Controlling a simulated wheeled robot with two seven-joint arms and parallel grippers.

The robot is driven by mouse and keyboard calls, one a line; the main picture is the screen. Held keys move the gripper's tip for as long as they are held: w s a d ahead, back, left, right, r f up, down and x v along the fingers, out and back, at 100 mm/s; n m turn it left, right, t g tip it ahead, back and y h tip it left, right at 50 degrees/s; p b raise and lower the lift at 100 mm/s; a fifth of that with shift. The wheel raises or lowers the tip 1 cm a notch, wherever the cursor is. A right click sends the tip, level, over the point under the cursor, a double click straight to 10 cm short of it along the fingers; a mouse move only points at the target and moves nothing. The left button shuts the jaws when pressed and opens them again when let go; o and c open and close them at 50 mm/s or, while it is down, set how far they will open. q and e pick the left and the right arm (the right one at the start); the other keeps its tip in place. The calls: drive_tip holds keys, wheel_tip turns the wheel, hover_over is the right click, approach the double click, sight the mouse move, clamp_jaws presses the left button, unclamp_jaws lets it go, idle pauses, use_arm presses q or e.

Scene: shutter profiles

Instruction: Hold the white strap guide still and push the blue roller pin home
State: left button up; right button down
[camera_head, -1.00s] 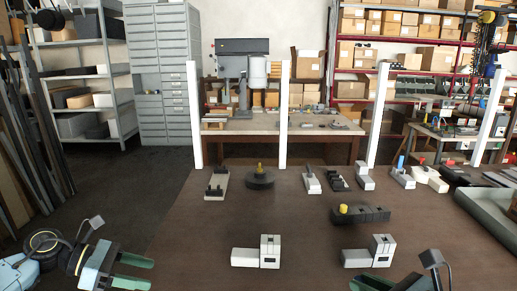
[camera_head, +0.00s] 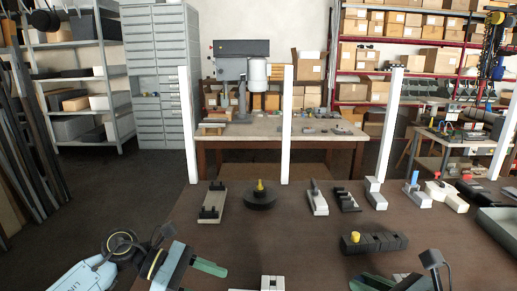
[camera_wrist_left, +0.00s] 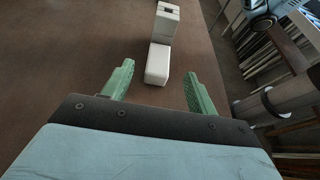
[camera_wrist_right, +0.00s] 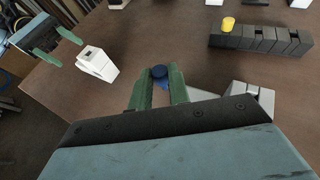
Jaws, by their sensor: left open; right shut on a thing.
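Two white slotted blocks stand near the front of the table. The left one, nearest my left gripper, appears to be the white strap guide (camera_head: 272,283); it also shows in the left wrist view (camera_wrist_left: 162,45) and right wrist view (camera_wrist_right: 97,63). My left gripper (camera_wrist_left: 159,70) is open and empty, its fingertips short of the guide's near end. My right gripper (camera_wrist_right: 160,78) is shut on the blue roller pin (camera_wrist_right: 159,72), whose round top shows between the fingers. The second white block (camera_wrist_right: 250,92) is partly hidden beside my right gripper.
A dark block with a yellow knob (camera_head: 375,242) lies beyond my right gripper. A row of small fixtures, a dark disc (camera_head: 260,198) and white posts (camera_head: 287,125) stand farther back. A grey tray (camera_head: 498,225) is at the right.

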use_arm(q)
drive_tip(key=p+x, duration=0.1)
drive_tip(key=x, duration=0.7)
drive_tip(key=shift+d+f, duration=0.1)
drive_tip(key=c, duration=1.1)
